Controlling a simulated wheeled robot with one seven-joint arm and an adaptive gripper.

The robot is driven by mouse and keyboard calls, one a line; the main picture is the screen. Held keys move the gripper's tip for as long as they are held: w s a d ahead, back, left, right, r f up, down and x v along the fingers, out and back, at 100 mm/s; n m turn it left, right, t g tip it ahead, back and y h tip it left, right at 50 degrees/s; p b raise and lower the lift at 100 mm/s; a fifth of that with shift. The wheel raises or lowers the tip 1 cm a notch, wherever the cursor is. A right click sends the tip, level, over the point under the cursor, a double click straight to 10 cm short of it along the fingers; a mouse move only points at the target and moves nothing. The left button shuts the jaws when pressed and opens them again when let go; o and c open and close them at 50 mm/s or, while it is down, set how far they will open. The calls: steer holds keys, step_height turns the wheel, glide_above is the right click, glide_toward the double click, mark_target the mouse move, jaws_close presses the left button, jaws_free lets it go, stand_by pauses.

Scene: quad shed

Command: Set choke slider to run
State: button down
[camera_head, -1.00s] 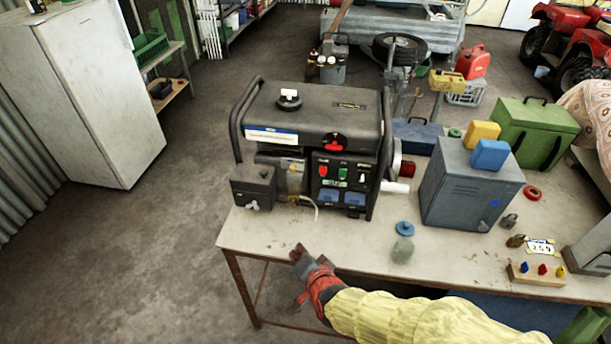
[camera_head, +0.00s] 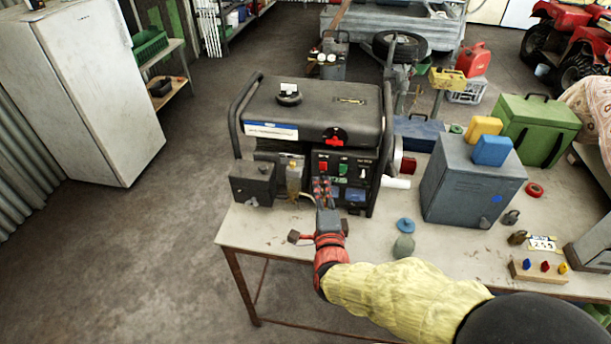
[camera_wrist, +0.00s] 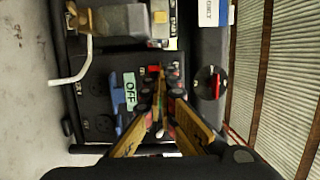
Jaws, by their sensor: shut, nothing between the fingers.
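A black generator (camera_head: 315,115) stands on the workbench, its dark control panel (camera_head: 355,170) facing me. The panel carries a red switch (camera_head: 323,166), a green switch (camera_head: 343,169) and, at its right, a small white lever (camera_head: 362,172); I cannot read whether this is the choke slider or its setting. My gripper (camera_head: 321,182) is in front of the panel's left part, shut and empty. In the wrist view its fingertips (camera_wrist: 160,72) meet over the panel, beside a green OFF label (camera_wrist: 130,91). The fingers hide part of the panel; contact is unclear.
A red knob (camera_head: 335,137) sits above the panel. A dark box (camera_head: 253,183) and a pale hose are at the generator's left.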

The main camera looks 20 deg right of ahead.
mark_target(318, 164)
steer(key=b+x, duration=0.1)
steer(key=x, duration=0.3)
steer(key=shift+w+f, duration=0.1)
steer(key=shift+w, duration=0.1)
steer(key=shift+w+a, duration=0.25)
steer(key=shift+a, duration=0.35)
steer(key=shift+w+a, duration=0.25)
steer(key=shift+a, duration=0.3)
steer(key=shift+w+a, duration=0.3)
steer(key=shift+a, duration=0.3)
